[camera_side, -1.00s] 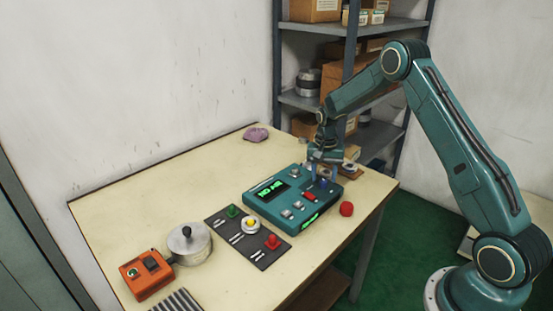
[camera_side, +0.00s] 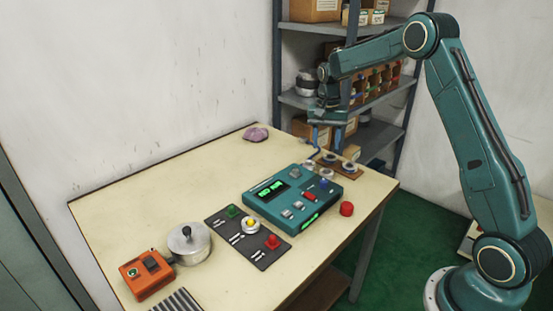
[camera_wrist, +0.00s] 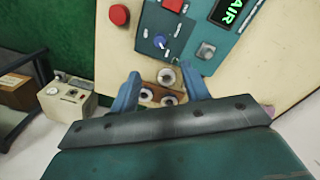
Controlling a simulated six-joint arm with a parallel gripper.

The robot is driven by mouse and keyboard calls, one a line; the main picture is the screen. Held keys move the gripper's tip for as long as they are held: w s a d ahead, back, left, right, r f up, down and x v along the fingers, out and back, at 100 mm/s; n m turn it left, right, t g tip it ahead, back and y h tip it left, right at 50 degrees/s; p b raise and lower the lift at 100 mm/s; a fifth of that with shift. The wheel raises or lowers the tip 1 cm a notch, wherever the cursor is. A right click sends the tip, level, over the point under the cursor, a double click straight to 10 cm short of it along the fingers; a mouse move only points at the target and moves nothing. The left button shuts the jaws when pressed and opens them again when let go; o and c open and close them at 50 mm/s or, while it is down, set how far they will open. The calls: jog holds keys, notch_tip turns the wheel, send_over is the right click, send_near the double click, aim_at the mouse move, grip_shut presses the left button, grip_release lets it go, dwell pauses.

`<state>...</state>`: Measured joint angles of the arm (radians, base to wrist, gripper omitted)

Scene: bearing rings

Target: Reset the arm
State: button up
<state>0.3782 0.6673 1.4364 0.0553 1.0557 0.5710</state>
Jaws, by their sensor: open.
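My gripper (camera_side: 324,146) hangs in the air above the back right part of the table, pointing down. Its two blue fingers are apart with nothing between them. In the wrist view my gripper (camera_wrist: 161,84) is open, its fingers framing a small wooden board (camera_side: 351,175) well below. Several bearing rings rest on the board; one grey ring (camera_wrist: 166,76) and two others show between the fingers. The teal tester box (camera_side: 265,208) stands in front of the board, with a lit green display (camera_side: 270,187), a red button (camera_side: 310,197) and a blue knob (camera_wrist: 159,41).
A red cap (camera_side: 346,209) lies near the table's right edge. A dark panel (camera_side: 262,262) with coloured buttons, a round metal pot (camera_side: 190,246) and an orange switch box (camera_side: 148,275) stand at the front left. A shelf rack (camera_side: 290,98) rises behind the gripper. The table's left middle is clear.

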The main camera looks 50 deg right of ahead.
dwell(0.3)
jog(key=s+a+r+n+t, duration=0.3)
jog(key=s+a+r+n, duration=0.2)
jog(key=s+a+r, duration=0.85)
jog(key=s+a+n+t, duration=0.1)
jog(key=s+a+n, duration=0.2)
jog(key=s, duration=0.6)
jog(key=s+a+r+n+t, duration=0.1)
jog(key=s+a+n+t, duration=0.1)
jog(key=s, duration=0.6)
jog(key=shift+s+a+r+n, duration=0.15)
jog(key=shift+s+a+n, duration=0.2)
jog(key=shift+a+n, duration=0.5)
